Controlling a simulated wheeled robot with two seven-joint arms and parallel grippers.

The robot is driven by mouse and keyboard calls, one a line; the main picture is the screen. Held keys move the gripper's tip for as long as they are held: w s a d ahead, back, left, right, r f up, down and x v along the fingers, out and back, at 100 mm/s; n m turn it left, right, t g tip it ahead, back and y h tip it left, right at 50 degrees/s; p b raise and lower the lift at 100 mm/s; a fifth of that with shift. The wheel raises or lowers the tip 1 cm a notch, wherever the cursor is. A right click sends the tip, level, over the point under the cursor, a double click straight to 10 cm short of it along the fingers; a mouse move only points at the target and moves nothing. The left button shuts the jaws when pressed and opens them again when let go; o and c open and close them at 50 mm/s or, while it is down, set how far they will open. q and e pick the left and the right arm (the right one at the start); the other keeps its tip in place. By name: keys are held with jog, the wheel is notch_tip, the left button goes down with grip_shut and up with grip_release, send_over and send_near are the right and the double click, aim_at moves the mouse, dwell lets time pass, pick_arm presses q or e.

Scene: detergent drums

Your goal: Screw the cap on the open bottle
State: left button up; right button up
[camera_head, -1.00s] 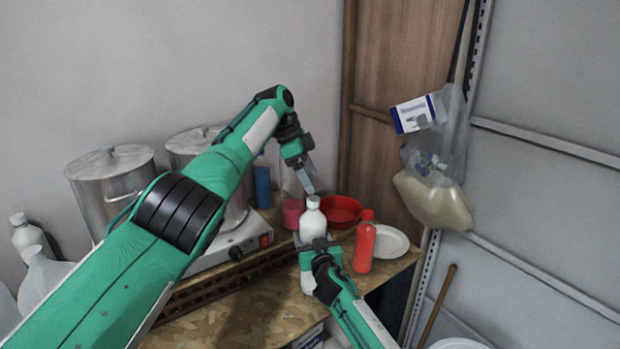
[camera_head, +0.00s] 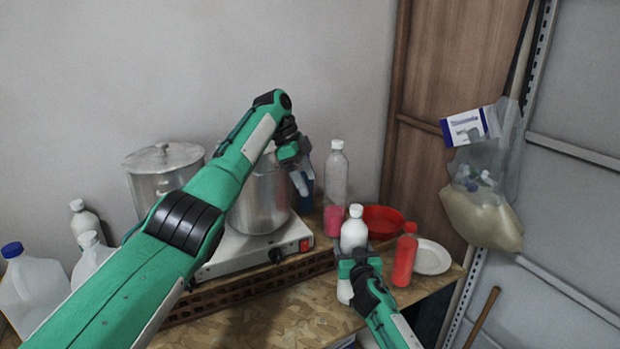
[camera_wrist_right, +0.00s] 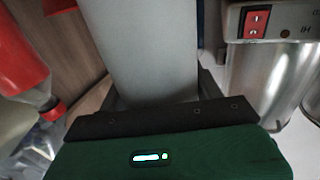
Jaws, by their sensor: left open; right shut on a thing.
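A white bottle (camera_head: 353,234) stands upright near the table's right part, with a white cap (camera_head: 355,211) on its top. How tightly the cap sits cannot be seen. My right gripper (camera_head: 352,262) is shut around the bottle's body, and its fingers hide part of it. In the right wrist view the bottle (camera_wrist_right: 145,50) fills the space between the fingers; its top is out of view. My left gripper (camera_head: 303,185) is open and empty, up and to the left of the bottle, in front of a steel pot and clear of the cap.
A red bottle (camera_head: 404,257) stands close right of the white bottle. A clear bottle with pink liquid (camera_head: 336,190), a red bowl (camera_head: 384,220) and a white plate (camera_head: 432,257) are behind. Steel pots (camera_head: 262,199), a hot plate (camera_head: 250,255) and white jugs (camera_head: 32,285) are left.

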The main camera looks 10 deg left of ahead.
jog(key=o, duration=1.5)
jog(key=shift+c, duration=0.2)
jog(key=o, duration=0.5)
jog(key=shift+w, duration=0.1)
jog(key=b+v, duration=0.2)
jog(key=v, duration=1.1)
jog(key=shift+s+b, duration=0.3)
jog(key=shift+s, duration=0.1)
jog(key=shift+d, duration=0.1)
